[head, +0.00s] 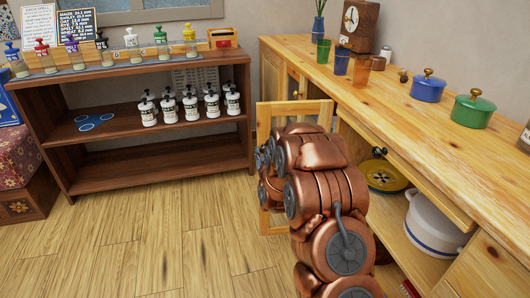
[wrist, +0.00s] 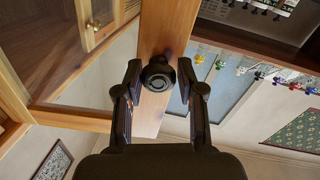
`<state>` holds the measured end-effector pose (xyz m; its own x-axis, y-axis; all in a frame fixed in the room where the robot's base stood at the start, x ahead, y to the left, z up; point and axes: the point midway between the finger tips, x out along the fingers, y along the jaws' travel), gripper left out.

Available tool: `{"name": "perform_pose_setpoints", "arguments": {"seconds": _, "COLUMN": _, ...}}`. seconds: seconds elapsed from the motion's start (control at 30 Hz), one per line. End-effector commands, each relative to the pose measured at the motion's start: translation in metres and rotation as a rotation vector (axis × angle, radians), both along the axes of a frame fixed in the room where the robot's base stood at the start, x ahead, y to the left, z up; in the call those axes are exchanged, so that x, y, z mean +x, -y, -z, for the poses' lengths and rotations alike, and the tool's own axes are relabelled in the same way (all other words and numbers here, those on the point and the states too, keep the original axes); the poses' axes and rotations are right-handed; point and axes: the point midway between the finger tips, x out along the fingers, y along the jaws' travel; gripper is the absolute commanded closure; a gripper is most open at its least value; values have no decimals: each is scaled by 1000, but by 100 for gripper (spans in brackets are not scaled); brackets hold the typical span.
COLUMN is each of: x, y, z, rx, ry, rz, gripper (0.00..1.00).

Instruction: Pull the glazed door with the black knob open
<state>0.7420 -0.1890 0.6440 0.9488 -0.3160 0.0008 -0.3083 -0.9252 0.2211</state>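The glazed door (head: 296,107) with a pale wooden frame stands swung out from the sideboard's front in the head view. Its wooden stile (wrist: 167,30) and glass (wrist: 78,78) fill the middle and left of the wrist view. The black knob (wrist: 158,76) sits on the stile, between the two fingers of my gripper (wrist: 159,78). In the head view my copper arm covers much of the door and hides the knob and fingertips.
The sideboard (head: 440,98) runs along the right, with pots, cups and a clock on top. Its open interior shows a yellow plate (head: 383,176) and a white pot (head: 432,225). A dark shelf (head: 150,165) with bottles stands at the left. The floor (head: 165,245) between is clear.

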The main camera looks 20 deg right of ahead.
Motion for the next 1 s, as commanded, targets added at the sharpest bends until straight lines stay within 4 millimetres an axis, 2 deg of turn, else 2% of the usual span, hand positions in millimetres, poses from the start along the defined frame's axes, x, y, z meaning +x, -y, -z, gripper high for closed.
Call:
{"name": "perform_pose_setpoints", "arguments": {"seconds": 0.03, "x": 0, "y": 0, "z": 0, "rx": 0, "ry": 0, "rz": 0, "gripper": 54}}
{"name": "perform_pose_setpoints", "arguments": {"seconds": 0.2, "x": -1, "y": 2, "z": 0, "rx": 0, "ry": 0, "rz": 3, "gripper": 40}}
{"name": "perform_pose_setpoints", "arguments": {"seconds": 0.67, "x": -6, "y": 2, "z": 1, "rx": 0, "ry": -2, "rz": 5, "gripper": 40}}
{"name": "perform_pose_setpoints", "arguments": {"seconds": 0.87, "x": -21, "y": -4, "z": -1, "rx": 0, "ry": 0, "rz": 5, "gripper": 40}}
{"name": "perform_pose_setpoints", "arguments": {"seconds": 1.0, "x": -37, "y": -10, "z": 0, "rx": 0, "ry": -3, "rz": 5, "gripper": 40}}
